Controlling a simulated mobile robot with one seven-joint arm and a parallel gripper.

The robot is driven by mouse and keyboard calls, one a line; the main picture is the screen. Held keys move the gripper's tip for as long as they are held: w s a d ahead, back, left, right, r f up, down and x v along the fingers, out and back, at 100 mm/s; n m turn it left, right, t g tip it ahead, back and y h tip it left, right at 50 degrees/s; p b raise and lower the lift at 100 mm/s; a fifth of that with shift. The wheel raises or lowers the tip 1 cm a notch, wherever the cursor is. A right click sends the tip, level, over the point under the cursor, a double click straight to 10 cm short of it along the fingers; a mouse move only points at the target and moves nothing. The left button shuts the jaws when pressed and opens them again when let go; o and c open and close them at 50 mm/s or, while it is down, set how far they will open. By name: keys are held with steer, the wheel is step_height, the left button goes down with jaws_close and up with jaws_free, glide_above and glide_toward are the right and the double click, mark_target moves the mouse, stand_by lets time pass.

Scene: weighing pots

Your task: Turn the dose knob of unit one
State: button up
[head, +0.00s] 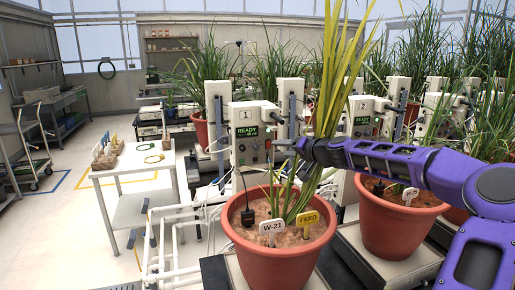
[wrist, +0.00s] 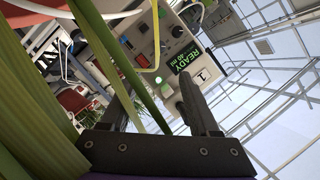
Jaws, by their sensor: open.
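Unit one (head: 251,148) is a pale box with a "1" label, a green READY display (head: 247,131) and small knobs and buttons below it. In the wrist view its panel (wrist: 204,74) appears tilted, with a round black knob (wrist: 178,31) beside the display; no dose label is readable. My gripper (head: 291,146) is just right of the panel in the head view, among the long leaves of the potted plant. In the wrist view my gripper (wrist: 150,92) is open, apart from the knob; green leaves cross between and in front of its fingers, partly hiding the left one.
A terracotta pot (head: 278,258) with tags W-21 and FEED stands in front of unit one. A second pot (head: 392,240) stands right of it, below my arm, with unit two (head: 367,125) behind. White pipes (head: 165,250) run at left. A small table (head: 133,172) stands farther left.

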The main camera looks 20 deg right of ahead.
mark_target(257, 147)
steer(key=p+x, duration=0.2)
steer(key=x, duration=1.2)
steer(key=shift+w+a, duration=0.2)
steer(key=shift+w, duration=0.15)
steer(key=shift+c, duration=0.2)
jaws_close()
